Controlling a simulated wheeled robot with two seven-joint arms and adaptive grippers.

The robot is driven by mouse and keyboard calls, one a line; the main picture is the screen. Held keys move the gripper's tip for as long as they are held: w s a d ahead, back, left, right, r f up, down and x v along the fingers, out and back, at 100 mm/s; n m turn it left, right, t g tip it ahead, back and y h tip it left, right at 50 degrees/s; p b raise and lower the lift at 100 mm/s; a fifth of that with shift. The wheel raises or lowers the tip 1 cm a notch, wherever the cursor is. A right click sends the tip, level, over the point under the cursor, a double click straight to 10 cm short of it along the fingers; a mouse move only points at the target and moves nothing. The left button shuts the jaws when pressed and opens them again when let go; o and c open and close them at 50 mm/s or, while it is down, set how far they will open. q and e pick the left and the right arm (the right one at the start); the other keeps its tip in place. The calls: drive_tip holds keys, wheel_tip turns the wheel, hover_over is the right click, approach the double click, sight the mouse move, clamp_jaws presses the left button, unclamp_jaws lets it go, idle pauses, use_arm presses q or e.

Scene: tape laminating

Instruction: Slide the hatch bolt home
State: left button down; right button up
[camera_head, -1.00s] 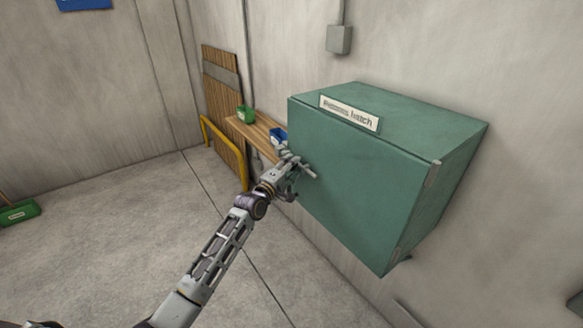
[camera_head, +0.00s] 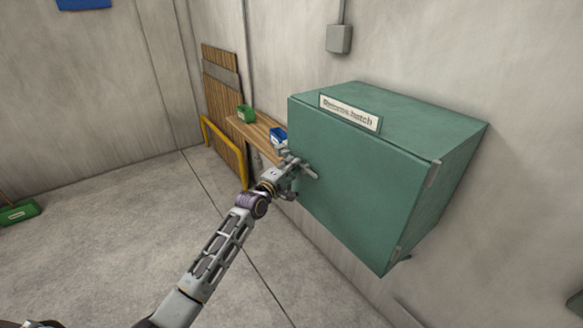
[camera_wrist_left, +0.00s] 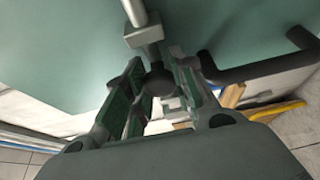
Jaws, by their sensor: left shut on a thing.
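The green hatch (camera_head: 365,175) with a sign on top is mounted on the wall, its door closed as far as I can see. My left gripper (camera_head: 300,168) is at the door's left edge. In the left wrist view, my left gripper (camera_wrist_left: 155,95) is shut around a dark round knob (camera_wrist_left: 158,80). A pale metal bolt rod (camera_wrist_left: 137,12) and a grey block (camera_wrist_left: 143,36) lie just beyond the knob. In the head view the gripper hides most of the bolt. How far the bolt is slid cannot be told. My right gripper is out of view.
A dark bent handle (camera_wrist_left: 260,68) is close to the right of the gripper in the left wrist view. A wooden shelf (camera_head: 252,132) with a green bin (camera_head: 245,113) and a blue bin (camera_head: 278,136) is behind. A yellow rail (camera_head: 222,145) stands further left. The floor is open.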

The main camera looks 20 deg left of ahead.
use_arm(q)
drive_tip(key=shift+a, duration=0.1)
drive_tip(key=w+a+b, duration=0.2)
drive_tip(key=a, duration=0.1)
drive_tip(key=shift+w+a, duration=0.1)
drive_tip(key=shift+w, duration=0.2)
drive_tip(key=c, duration=1.5)
unclamp_jaws()
drive_tip(key=shift+a, duration=0.1)
drive_tip(key=o, duration=0.4)
drive_tip(key=shift+w, duration=0.15)
drive_tip(key=shift+c, duration=0.2)
drive_tip(key=shift+s, duration=0.3)
